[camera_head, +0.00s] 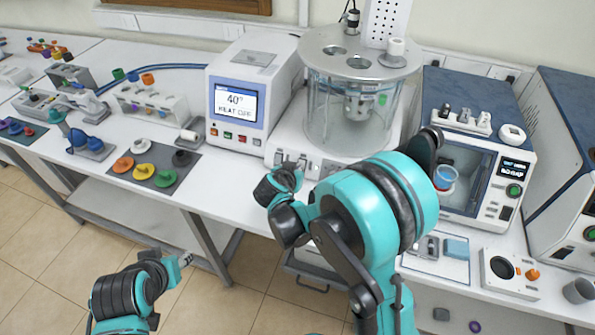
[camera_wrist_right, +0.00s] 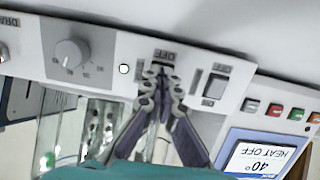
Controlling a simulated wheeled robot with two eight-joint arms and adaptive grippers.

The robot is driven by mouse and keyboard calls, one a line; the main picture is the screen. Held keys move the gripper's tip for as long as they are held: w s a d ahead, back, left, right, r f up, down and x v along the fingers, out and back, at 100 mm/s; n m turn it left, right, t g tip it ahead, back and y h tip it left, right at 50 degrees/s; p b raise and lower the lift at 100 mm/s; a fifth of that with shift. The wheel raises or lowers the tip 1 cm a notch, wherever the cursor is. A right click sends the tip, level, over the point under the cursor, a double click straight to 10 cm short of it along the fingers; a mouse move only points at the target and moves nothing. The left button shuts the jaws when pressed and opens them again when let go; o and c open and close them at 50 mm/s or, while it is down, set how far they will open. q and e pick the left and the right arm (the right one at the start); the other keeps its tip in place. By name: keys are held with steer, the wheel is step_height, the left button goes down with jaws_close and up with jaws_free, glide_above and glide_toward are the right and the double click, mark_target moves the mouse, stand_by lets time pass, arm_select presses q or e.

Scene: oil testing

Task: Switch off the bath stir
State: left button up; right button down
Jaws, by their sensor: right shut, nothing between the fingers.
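The bath is a clear glass vessel (camera_head: 345,115) with a round metal lid, on a white base (camera_head: 312,150) in the head view. The wrist view shows its front panel (camera_wrist_right: 115,45) turned over, with a dial knob (camera_wrist_right: 72,53), a small white light (camera_wrist_right: 124,69) and two dark rocker switches. My right gripper (camera_wrist_right: 163,72) is shut and empty, its tips at the switch nearer the knob and partly hiding it; contact is unclear. The other rocker switch (camera_wrist_right: 215,86) stands clear beside the fingers. My left gripper (camera_head: 178,260) is low, before the bench; its jaws are unclear.
A white heating unit (camera_head: 255,85) with a 40° display (camera_head: 237,103) stands left of the bath. A blue-topped instrument (camera_head: 470,95) stands to the right. A sample rack (camera_head: 150,105) and coloured caps on a grey mat (camera_head: 158,150) lie on the left bench.

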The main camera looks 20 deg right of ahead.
steer(key=shift+w+d+f+b, duration=0.1)
steer(key=shift+w+f+b, duration=0.1)
steer(key=shift+f+b, duration=0.3)
steer(key=shift+s+b, duration=0.15)
steer(key=shift+b, duration=0.25)
steer(key=shift+r, duration=0.1)
steer(key=shift+w+d+r+p, duration=0.1)
steer(key=shift+w+r+p, duration=0.15)
steer(key=shift+r+p, duration=0.45)
